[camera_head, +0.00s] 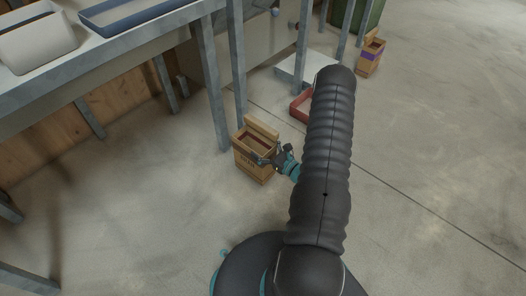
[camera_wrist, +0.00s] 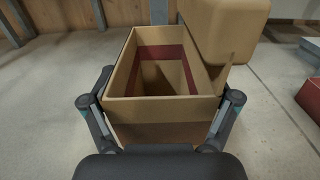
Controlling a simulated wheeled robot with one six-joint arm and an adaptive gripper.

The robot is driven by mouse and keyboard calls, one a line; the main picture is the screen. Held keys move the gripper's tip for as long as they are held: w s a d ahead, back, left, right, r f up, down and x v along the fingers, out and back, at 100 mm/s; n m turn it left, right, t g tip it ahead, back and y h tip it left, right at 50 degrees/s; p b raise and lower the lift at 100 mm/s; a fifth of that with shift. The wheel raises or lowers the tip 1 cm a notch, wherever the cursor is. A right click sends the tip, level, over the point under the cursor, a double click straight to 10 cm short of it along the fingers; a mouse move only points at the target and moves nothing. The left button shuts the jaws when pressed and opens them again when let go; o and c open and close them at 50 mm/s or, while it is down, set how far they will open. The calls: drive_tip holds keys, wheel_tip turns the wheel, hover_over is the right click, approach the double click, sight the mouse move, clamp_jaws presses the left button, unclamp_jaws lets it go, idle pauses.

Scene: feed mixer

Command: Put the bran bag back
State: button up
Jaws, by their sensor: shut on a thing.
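A brown, open-topped bag (camera_head: 253,163) with a folded-back flap is near the table legs in the head view. Dark lettering is on its front, too small to read surely. My gripper (camera_head: 270,159) is shut on this bag, coming from its right side. In the wrist view the bag (camera_wrist: 165,110) sits between my two fingers, one on each side, upright, with a dark red band inside its mouth. I cannot tell whether its bottom touches the floor. A second brown bag (camera_head: 370,56) with a purple band stands on the floor at the top right.
A grey metal table (camera_head: 112,55) with a blue tray (camera_head: 125,14) and a pale rounded container (camera_head: 36,42) is at the left. A low red tray (camera_head: 298,106) and a whitish flat box (camera_head: 296,68) lie behind my arm. Open concrete floor is on the right.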

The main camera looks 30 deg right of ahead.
drive_tip(key=shift+f, duration=0.8)
drive_tip(key=o, duration=1.6)
